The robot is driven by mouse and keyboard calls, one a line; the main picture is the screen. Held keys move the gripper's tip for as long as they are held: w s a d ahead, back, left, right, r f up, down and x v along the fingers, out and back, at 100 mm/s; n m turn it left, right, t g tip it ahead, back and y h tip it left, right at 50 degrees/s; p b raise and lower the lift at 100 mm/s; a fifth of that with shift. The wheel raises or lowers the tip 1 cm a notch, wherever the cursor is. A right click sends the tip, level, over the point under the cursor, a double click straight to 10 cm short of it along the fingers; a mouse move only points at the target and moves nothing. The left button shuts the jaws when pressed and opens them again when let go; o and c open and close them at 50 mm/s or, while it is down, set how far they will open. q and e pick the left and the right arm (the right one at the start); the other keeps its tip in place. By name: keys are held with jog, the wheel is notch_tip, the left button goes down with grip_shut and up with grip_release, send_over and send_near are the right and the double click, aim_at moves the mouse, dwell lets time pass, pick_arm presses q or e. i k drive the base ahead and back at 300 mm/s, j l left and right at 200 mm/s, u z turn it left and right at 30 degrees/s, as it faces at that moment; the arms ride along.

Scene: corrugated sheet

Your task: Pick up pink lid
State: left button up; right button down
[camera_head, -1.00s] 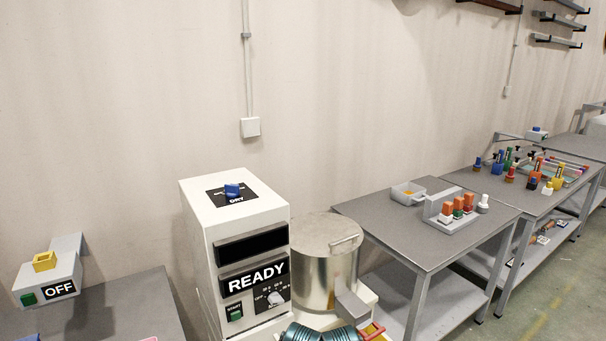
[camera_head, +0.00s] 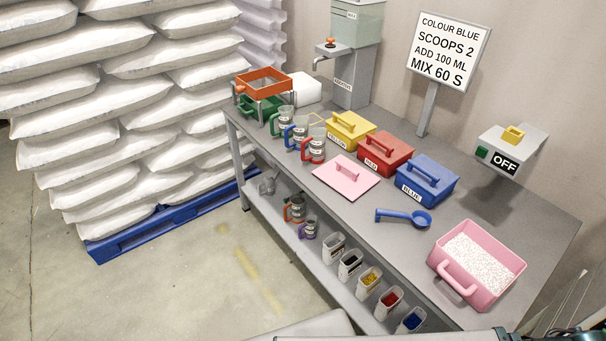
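The pink lid (camera_head: 334,179) is a flat pink square with a handle on top. It lies on the grey table near its front edge, in front of the yellow and red boxes. An open pink box (camera_head: 486,256) holding white granules stands at the right end of the table, apart from the lid. Neither of my grippers shows in the head view. A dark piece at the bottom right edge is too cut off to tell.
A yellow box (camera_head: 350,129), a red box (camera_head: 385,153) and a blue box (camera_head: 427,179) stand in a row behind the lid. A blue scoop (camera_head: 410,217) lies to its right, several measuring jugs (camera_head: 313,146) to its left. A sign (camera_head: 447,48) stands behind. Floor in front is open.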

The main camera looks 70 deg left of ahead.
aim_at(351, 180)
jog(key=u, duration=2.1)
